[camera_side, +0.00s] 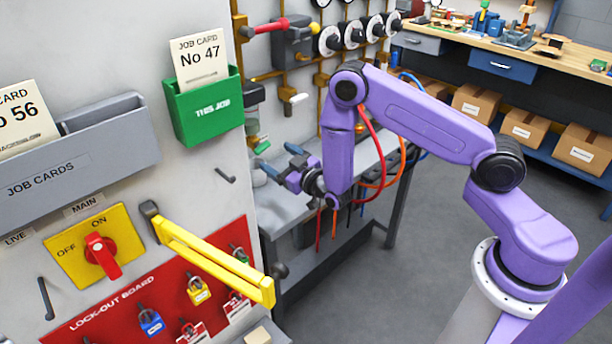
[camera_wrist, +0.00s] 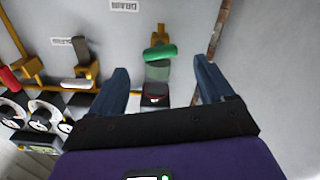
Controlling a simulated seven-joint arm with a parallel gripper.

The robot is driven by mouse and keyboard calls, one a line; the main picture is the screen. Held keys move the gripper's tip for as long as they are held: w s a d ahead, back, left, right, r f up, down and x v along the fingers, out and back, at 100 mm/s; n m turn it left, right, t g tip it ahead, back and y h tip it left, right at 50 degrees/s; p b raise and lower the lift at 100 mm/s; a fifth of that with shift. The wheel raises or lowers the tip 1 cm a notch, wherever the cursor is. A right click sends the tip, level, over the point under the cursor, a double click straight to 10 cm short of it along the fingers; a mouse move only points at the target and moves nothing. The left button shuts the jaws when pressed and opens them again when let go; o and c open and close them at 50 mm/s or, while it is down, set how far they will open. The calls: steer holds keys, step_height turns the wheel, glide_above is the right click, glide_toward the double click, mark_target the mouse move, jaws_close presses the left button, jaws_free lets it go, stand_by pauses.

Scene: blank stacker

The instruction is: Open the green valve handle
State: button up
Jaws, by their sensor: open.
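The green valve handle (camera_wrist: 160,52) is a short green cylinder on a brass fitting, seen near the top middle in the wrist view. In the side view it is small (camera_side: 262,146), close to the wall panel's edge. My gripper (camera_side: 280,160) points left towards the panel, just below and right of the green handle. In the wrist view its two blue fingers (camera_wrist: 161,68) are spread apart, with nothing held between them. The green handle shows between and slightly beyond the fingertips. I cannot tell the exact gap between them.
A red-handled valve (camera_side: 265,27) and a white-ended handle (camera_side: 293,98) are on the pipework, with round gauges (camera_side: 352,34) nearby. A grey bench (camera_side: 290,203) lies below my gripper. A yellow lever (camera_side: 215,260) sticks out from the panel. A rusty pipe (camera_wrist: 219,28) runs right of the green handle.

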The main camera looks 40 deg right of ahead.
steer(key=s, duration=1)
steer(key=c, duration=0.7)
steer(key=m, duration=1.8)
glide_toward(265, 150)
steer(key=w, duration=0.9)
steer(key=shift+w+r, duration=0.1)
steer(key=shift+w, duration=0.05)
steer(key=shift+c, duration=0.2)
jaws_close()
